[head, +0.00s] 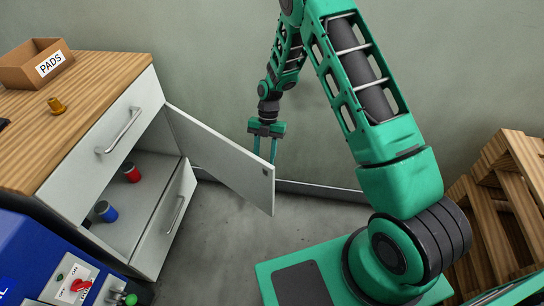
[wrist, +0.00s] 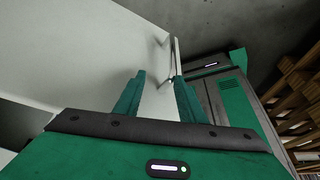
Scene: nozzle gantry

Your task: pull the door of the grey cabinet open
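The cabinet (head: 92,150) stands at the left, pale grey with a wooden top. Its door (head: 225,160) stands wide open, swung out to the right with its inner face toward the head camera. My gripper (head: 262,158) is on the far, outer side of the door, near its free edge; the door partly hides the fingertips.
A red can (head: 131,172) and a blue can (head: 106,211) stand inside the cabinet. Another handled front (head: 165,222) is below. A PADS box (head: 38,64) and a brass piece (head: 56,105) sit on top. A blue machine (head: 40,265) is near left; wooden crates (head: 505,200) stand right.

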